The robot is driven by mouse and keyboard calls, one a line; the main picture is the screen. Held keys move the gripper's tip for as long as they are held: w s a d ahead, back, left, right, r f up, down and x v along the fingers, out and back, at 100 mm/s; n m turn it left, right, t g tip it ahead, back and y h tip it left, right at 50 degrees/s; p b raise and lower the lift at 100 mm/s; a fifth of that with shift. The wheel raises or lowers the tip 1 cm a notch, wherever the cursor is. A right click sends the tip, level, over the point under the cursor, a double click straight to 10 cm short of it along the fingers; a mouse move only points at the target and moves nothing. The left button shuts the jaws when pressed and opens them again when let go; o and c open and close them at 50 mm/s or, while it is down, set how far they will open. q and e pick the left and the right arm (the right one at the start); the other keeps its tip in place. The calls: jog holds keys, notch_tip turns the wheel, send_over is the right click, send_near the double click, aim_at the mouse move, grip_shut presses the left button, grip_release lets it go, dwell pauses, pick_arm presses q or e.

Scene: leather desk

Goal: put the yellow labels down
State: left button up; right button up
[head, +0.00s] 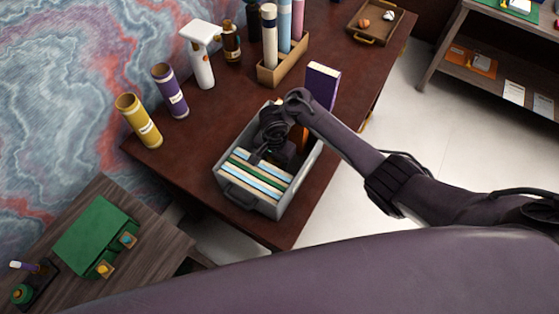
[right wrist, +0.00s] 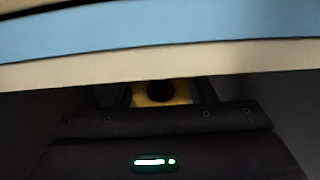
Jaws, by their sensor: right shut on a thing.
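The yellow labels (right wrist: 182,91) show in the right wrist view as a small yellow piece with a dark round middle, held at my right gripper. In the head view they are hidden by the gripper and arm. My right gripper (head: 284,154) is shut on them and reaches down into a grey bin (head: 232,190) on the desk, behind a row of upright folders (head: 254,176). Folder edges, cream and blue (right wrist: 160,35), cross the top of the right wrist view close to the camera. I cannot tell whether the labels touch the bin floor. My left gripper is not in view.
The desk (head: 203,128) also holds a yellow tube (head: 139,122), a purple tube (head: 171,92), a white dispenser (head: 201,60), a wooden holder with rolls (head: 281,70), a purple book (head: 322,86) right behind the bin and a tray (head: 367,32). Bare desk lies left of the bin.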

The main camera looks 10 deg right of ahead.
jog(key=shift+d, duration=0.1)
jog(key=shift+r, duration=0.1)
jog(key=shift+s+a, duration=0.1)
jog(key=shift+a, duration=0.1)
jog(key=o, duration=0.6)
jog(key=shift+a, duration=0.15)
jog(key=o, duration=0.4)
jog(key=shift+c, duration=0.2)
jog(key=shift+r, duration=0.25)
pick_arm(q)
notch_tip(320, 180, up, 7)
jog(key=p, duration=0.7)
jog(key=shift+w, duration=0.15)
pick_arm(e)
notch_tip(320, 180, up, 12)
jog(key=shift+f, duration=0.15)
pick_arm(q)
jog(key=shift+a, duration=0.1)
